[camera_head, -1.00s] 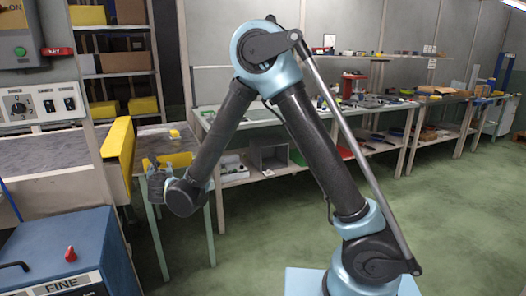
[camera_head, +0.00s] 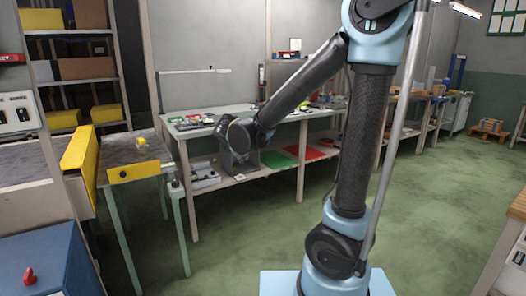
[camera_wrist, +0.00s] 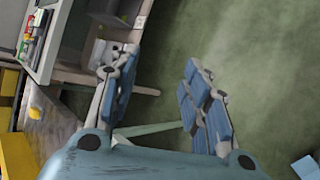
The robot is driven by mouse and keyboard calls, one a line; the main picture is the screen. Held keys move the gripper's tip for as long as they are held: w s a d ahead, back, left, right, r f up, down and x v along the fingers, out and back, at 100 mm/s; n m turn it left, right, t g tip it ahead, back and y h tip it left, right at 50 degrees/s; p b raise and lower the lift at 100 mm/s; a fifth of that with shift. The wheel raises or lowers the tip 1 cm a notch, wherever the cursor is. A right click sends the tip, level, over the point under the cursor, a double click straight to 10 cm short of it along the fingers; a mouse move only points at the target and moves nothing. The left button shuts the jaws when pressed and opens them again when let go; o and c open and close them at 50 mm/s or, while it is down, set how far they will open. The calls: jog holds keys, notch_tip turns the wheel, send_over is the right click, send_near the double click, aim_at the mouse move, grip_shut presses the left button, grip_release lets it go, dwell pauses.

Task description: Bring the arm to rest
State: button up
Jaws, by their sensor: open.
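My arm (camera_head: 362,140) stands in the middle of the head view, its lower link nearly upright and its forearm sloping down to the left. Its wrist end (camera_head: 240,135) shows in front of the long workbench. I cannot make out the fingers in the head view. In the wrist view my gripper (camera_wrist: 160,90) is open, with its blue-padded fingers wide apart.
A table (camera_head: 120,160) with a yellow block (camera_head: 141,141) stands at the left, beside a yellow panel (camera_head: 79,165). A workbench (camera_head: 185,133) with a lower shelf runs along the back. A blue cabinet (camera_head: 50,262) is at front left. Green floor is open at the right.

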jog(key=s+d+f+m+g+h, duration=0.15)
jog(key=s+d+m, duration=0.25)
jog(key=d, duration=0.4)
jog(key=s+d+f+m+g, duration=0.1)
jog(key=s+d+m+g, duration=0.1)
jog(key=s+d+m, duration=0.35)
jog(key=s+d+f+m+g, duration=0.1)
jog(key=s+d+m, duration=0.2)
jog(key=d, duration=0.6)
jog(key=s+d+f+m+g+y, duration=0.1)
jog(key=s+d+f+m, duration=0.2)
jog(key=s+m, duration=0.2)
jog(key=s+d+f+m+g+y, duration=0.1)
jog(key=s+m, duration=0.5)
jog(key=s, duration=0.6)
notch_tip(320, 180, down, 3)
jog(key=shift+d+r+g, duration=0.1)
jog(key=shift+d+g, duration=0.65)
jog(key=shift+d, duration=0.3)
